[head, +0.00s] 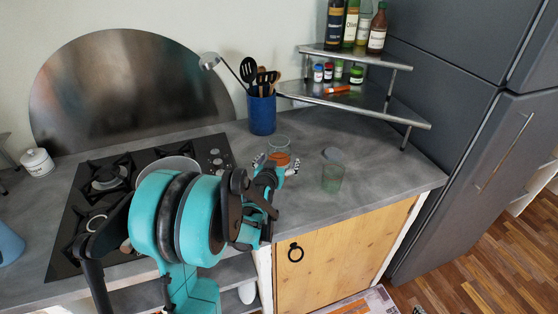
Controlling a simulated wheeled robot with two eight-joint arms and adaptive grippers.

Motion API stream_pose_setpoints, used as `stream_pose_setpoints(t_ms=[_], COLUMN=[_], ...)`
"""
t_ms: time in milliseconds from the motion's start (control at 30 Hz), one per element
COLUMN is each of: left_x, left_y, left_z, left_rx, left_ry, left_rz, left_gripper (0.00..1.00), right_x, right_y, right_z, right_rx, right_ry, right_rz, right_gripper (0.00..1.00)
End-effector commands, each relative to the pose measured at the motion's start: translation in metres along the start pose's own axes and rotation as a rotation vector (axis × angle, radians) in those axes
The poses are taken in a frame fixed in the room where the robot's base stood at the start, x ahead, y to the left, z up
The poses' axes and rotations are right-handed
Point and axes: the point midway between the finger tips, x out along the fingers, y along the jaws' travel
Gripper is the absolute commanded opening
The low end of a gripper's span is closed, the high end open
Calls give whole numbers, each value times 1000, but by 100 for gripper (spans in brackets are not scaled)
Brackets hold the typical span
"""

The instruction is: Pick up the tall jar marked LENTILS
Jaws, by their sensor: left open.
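I cannot tell whether the fingers touch the glass. My right gripper is not in view.
A greenish glass (332,178) stands close to the right of the jar. A blue utensil pot (262,115) is behind. A metal corner shelf (365,98) holds bottles and small jars. A black hob (75,210) lies left; the counter's front right is clear.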

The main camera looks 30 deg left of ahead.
Motion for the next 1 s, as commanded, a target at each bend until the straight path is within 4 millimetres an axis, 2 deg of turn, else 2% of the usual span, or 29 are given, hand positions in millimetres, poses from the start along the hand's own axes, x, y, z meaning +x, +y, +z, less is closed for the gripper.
stream_pose_setpoints(t_ms=[133, 167, 400, 467, 500, 767, 1000], left_x=[0, 0, -1, -1, -1, -1, -9], left_y=[0, 0, 0, 0, 0, 0, 0], left_z=[-1, -1, 0, 0, -1, -3, -26], left_rx=[0, 0, 0, 0, 0, 0, 0], left_ry=[0, 0, 0, -1, 1, 1, 1], left_rz=[0, 0, 0, 0, 0, 0, 0], left_gripper=[92, 89, 26, 12, 9, 9, 9], right_x=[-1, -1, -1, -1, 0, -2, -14], right_y=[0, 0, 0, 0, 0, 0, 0], right_z=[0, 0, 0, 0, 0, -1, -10], right_rx=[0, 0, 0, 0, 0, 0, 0], right_ry=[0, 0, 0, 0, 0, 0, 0], right_rz=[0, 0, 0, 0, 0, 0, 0], right_gripper=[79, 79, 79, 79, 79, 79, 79])
